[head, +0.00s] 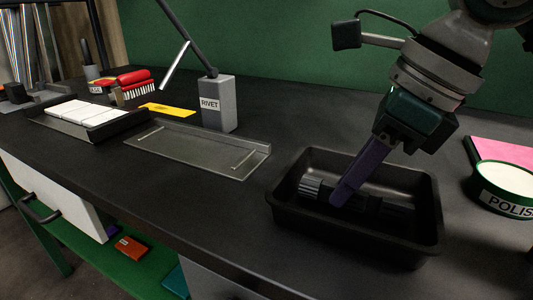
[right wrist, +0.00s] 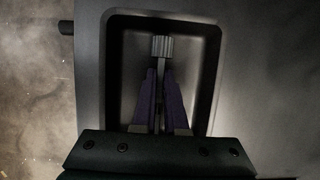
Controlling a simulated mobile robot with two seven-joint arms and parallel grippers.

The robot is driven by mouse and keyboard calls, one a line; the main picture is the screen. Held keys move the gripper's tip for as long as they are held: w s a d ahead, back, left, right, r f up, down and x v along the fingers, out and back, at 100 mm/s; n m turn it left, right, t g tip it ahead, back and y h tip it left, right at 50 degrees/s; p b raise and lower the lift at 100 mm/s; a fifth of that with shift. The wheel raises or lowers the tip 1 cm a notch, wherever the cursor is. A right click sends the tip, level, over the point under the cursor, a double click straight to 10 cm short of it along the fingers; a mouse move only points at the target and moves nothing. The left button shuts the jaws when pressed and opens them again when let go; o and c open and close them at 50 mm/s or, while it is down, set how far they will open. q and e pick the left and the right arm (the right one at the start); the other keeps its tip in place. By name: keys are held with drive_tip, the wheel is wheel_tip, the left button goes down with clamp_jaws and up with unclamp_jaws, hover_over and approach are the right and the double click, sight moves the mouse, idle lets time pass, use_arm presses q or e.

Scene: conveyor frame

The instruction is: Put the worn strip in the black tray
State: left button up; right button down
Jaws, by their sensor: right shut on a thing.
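The black tray (head: 425,241) stands on the bench at the right of the head view, and its rim frames the right wrist view (right wrist: 213,85). The worn strip (head: 314,188) is dark, with a lighter grey ribbed end. My right gripper (head: 341,196) reaches down into the tray with purple fingers shut on the strip. In the right wrist view the ribbed end (right wrist: 163,46) sticks out past the fingertips (right wrist: 160,88), inside the tray walls. The fingers hide part of the strip. I cannot tell whether it touches the tray floor. My left gripper is not in view.
A shallow grey metal tray (head: 185,152) lies left of the black tray. Behind it stands a grey RIVET block (head: 218,103) with a rod. White pieces sit in a dark holder (head: 52,123) further left. A POLISH tin (head: 503,190) stands at the right.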

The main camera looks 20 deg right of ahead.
sight(389, 199)
drive_tip(key=c, duration=1)
unclamp_jaws()
drive_tip(key=shift+o, duration=0.2)
drive_tip(key=shift+d+r+p, duration=0.15)
drive_tip(key=shift+r+p, duration=0.15)
drive_tip(key=shift+r, duration=0.1)
drive_tip(key=p+v, duration=0.2)
drive_tip(key=v, duration=0.9)
drive_tip(key=shift+r, duration=0.2)
drive_tip(key=shift+s, duration=0.1)
